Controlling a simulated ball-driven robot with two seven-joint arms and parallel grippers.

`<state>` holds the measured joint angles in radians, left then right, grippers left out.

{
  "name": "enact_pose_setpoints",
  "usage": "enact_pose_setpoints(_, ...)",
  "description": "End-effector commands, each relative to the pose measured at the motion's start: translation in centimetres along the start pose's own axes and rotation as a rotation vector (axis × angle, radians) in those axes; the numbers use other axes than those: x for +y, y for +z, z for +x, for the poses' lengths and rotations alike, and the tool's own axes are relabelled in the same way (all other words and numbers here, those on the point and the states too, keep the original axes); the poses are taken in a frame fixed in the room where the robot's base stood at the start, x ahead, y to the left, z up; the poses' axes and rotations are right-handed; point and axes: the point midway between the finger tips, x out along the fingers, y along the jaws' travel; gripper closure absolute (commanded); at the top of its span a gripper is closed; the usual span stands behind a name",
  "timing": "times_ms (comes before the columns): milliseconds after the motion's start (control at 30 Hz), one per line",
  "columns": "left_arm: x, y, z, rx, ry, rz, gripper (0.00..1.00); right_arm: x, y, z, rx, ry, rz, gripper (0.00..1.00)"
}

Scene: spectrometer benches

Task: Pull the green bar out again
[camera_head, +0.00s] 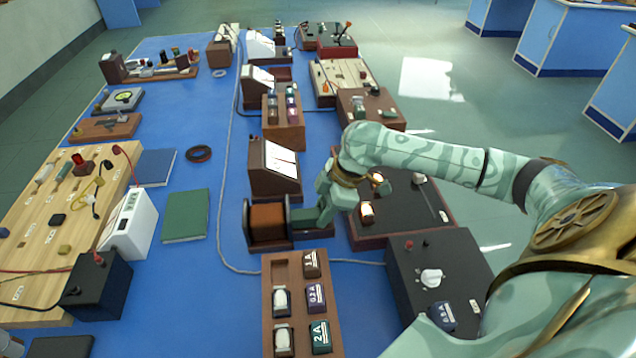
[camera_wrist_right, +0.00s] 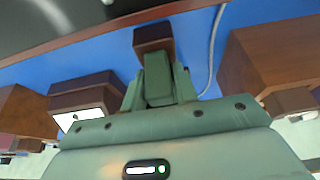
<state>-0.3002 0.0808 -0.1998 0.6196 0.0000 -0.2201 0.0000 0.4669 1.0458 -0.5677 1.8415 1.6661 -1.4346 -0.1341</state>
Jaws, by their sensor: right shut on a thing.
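A brown holder (camera_head: 250,232) with an orange-brown block (camera_head: 268,222) stands on the blue table near the middle of the head view. The green bar (camera_head: 303,217) lies just right of that block, on the holder's low right part. How far its left end reaches in is hard to tell. My right gripper (camera_head: 323,208) comes in from the right and is shut on the bar's right end. In the right wrist view, the gripper (camera_wrist_right: 158,92) has the green bar (camera_wrist_right: 158,77) between its fingers, with a brown block (camera_wrist_right: 153,38) beyond. My left gripper is out of view.
A tray of labelled blocks (camera_head: 272,315) stands in front of the holder. A brown box with a white sloped face (camera_head: 280,160) is behind it. A dark board (camera_head: 405,200) and a dark knob box (camera_head: 455,262) lie to the right. A grey cable (camera_head: 222,215) runs left; a green book (camera_head: 186,216) lies beyond.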

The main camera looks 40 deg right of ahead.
Motion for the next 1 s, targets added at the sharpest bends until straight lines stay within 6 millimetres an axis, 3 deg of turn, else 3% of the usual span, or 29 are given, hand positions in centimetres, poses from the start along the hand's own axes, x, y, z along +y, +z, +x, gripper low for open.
enact_pose_setpoints(33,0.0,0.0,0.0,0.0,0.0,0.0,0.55,0.0,0.3,0.0,-0.008,0.001,-0.001,1.0)
enact_pose_setpoints(67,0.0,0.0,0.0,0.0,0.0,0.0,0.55,0.0,0.3,0.0,-0.008,0.001,-0.001,0.65)
enact_pose_setpoints(100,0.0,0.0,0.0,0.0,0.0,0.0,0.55,0.0,0.3,0.1,-0.008,0.001,-0.001,0.55)
enact_pose_setpoints(467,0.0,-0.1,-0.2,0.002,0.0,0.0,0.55,0.0,0.1,-0.6,-0.004,0.002,-0.001,0.55)
enact_pose_setpoints(567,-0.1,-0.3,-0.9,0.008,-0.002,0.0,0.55,0.1,0.0,-2.2,-0.004,0.005,-0.001,0.55)
enact_pose_setpoints(1000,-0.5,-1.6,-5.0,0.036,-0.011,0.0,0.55,0.1,0.1,-13.5,-0.006,0.005,0.0,0.55)
